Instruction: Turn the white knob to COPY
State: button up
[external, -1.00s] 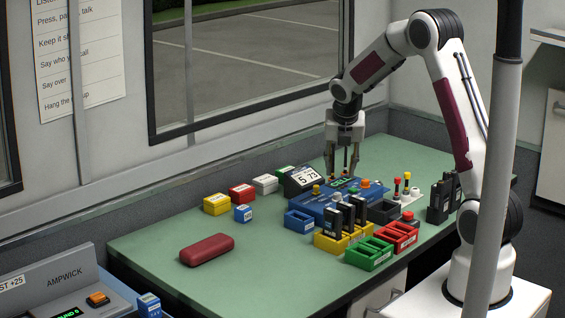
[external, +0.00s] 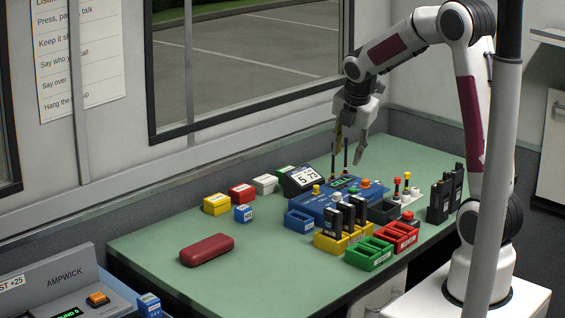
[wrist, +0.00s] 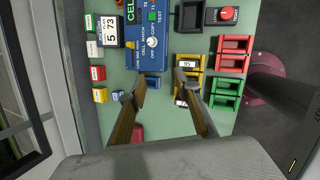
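The blue console (external: 312,203) stands on the green bench, with yellow, orange and white controls on top. It also shows in the wrist view (wrist: 149,62), where printed labels appear to include COPY and TEST. The white knob (wrist: 152,44) is on its face beside these labels; its setting is too small to read. My gripper (external: 350,150) hangs in the air above the back of the console, apart from it. Its fingers are spread with nothing between them, as the wrist view (wrist: 160,86) also shows.
Two thin dark antennas rise behind the console, close under my gripper. Yellow (wrist: 194,62), red (external: 403,245) and green (external: 382,264) racks and dark radios (external: 437,208) stand nearby. Small coloured boxes lie left. A red case (external: 207,249) lies on clear bench at the front left.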

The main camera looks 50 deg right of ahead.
jog(key=s+a+r+m, duration=0.5)
jog(key=s+r+m, duration=0.1)
jog(key=s, duration=0.3)
jog(key=shift+s+a+m+t+y, duration=0.3)
jog(key=shift+m+y, duration=0.1)
jog(key=shift+m, duration=0.5)
jog(key=shift+w, duration=0.1)
jog(key=m, duration=1.5)
send_near(338, 194)
jog(key=shift+w+d+y, duration=0.1)
jog(key=shift+d+y, duration=0.3)
jog(key=shift+d, duration=0.05)
jog(key=shift+f, duration=0.1)
jog(key=shift+x, duration=3.85)
jog(key=shift+c, duration=0.3)
